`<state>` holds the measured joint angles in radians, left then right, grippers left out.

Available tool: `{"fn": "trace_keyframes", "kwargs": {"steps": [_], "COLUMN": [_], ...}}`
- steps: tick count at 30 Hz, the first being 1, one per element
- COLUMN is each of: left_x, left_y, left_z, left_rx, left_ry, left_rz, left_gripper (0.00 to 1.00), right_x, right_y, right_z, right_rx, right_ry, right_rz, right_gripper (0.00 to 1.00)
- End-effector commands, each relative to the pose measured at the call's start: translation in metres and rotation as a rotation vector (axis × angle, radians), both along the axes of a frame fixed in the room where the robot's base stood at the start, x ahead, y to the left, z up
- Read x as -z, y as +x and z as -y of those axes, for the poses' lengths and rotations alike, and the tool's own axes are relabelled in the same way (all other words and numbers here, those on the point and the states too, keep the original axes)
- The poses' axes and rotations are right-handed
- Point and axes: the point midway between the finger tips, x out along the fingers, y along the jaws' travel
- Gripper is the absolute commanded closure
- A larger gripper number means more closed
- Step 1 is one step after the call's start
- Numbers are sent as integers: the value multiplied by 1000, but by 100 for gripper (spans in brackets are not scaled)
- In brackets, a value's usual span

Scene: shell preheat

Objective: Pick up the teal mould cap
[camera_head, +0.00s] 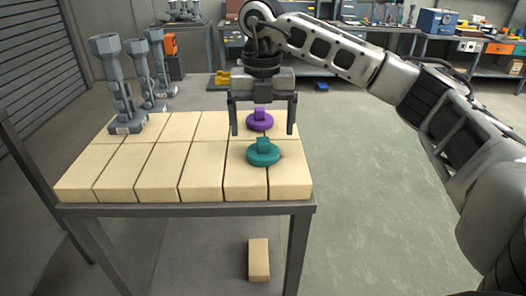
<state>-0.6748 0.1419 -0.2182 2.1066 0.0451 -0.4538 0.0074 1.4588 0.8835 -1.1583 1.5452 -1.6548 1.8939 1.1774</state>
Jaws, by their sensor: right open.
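The teal mould cap (263,154) is a round disc with a small block handle on top. It lies flat on the pale bricks near the right front of the table. My right gripper (262,132) points down with its two fingers spread wide and nothing between them. It appears behind and above the teal cap, around the purple cap (260,120) in the picture. I cannot tell its exact height over the purple cap. My left gripper is not in view.
The table (190,210) is covered with pale bricks (158,165). Several grey metal stands (123,90) rise at its back left. A loose brick (259,260) lies below the table's front. The floor to the right is clear; workbenches (470,60) stand at the back.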

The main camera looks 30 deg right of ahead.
Motion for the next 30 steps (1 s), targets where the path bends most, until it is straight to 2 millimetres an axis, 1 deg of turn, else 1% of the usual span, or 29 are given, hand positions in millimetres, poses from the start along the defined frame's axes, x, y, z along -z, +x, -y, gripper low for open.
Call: {"fn": "trace_keyframes", "kwargs": {"steps": [5, 9, 12, 18, 19, 20, 21, 24, 30], "left_x": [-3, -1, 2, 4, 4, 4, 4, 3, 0], "left_y": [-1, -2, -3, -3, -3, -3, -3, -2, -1], "left_z": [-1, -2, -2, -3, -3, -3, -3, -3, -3], "left_rx": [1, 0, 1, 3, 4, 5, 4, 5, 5], "left_ry": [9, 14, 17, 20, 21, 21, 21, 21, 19], "left_rz": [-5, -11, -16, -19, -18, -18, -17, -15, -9], "left_gripper": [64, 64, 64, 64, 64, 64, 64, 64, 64], "right_x": [24, 43, 49, 50, 50, 50, 50, 49, 49], "right_y": [0, 0, 1, 1, 1, 1, 1, 1, 1], "right_z": [3, 3, 3, 3, 3, 3, 3, 3, 3], "right_rx": [0, 0, -1, -1, -1, -1, -1, -1, -1], "right_ry": [-2, -1, 0, 0, 0, 0, 0, 0, 1], "right_rz": [-5, -3, -1, 0, 0, 0, 0, 0, 1], "right_gripper": [11, 11, 11, 11, 14, 22, 33, 59, 59]}}
